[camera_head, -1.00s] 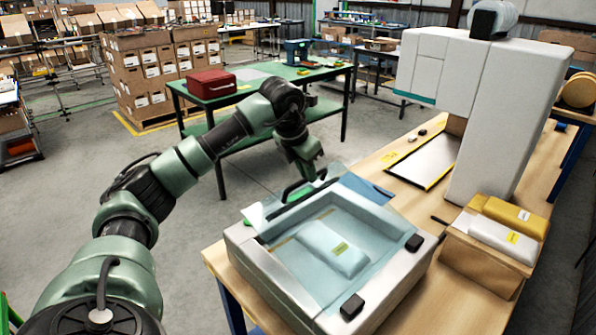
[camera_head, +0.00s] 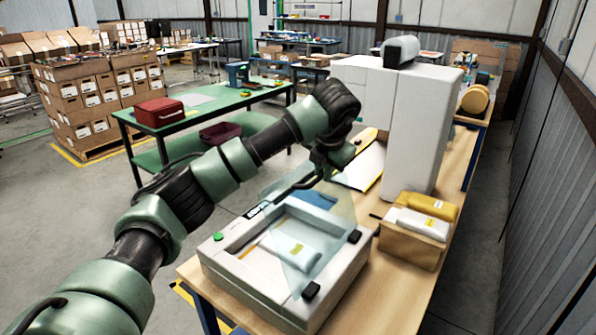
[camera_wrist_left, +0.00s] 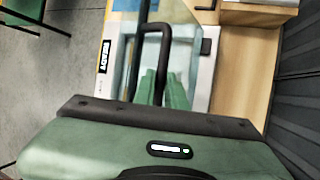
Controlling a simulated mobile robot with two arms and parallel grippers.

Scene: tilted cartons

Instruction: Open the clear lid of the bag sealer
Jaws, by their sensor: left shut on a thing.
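The bag sealer (camera_head: 240,283) is a pale grey box on the wooden bench. Its clear lid (camera_head: 335,222) stands steeply tilted up from the black hinge blocks on the right side. The opening on the left is uncovered. A white packet with a yellow label (camera_head: 283,246) lies inside, partly seen through the lid. My left gripper (camera_head: 318,176) is above the sealer, shut on the lid's black handle (camera_head: 290,187). In the left wrist view the green fingers (camera_wrist_left: 162,88) meet the black handle loop (camera_wrist_left: 154,30). My right gripper is out of view.
A cardboard box with yellow and white packets (camera_head: 410,240) stands right of the sealer. A tall white machine (camera_head: 400,125) stands behind on the same bench (camera_head: 385,300). A green table with a red case (camera_head: 159,111) is farther back left.

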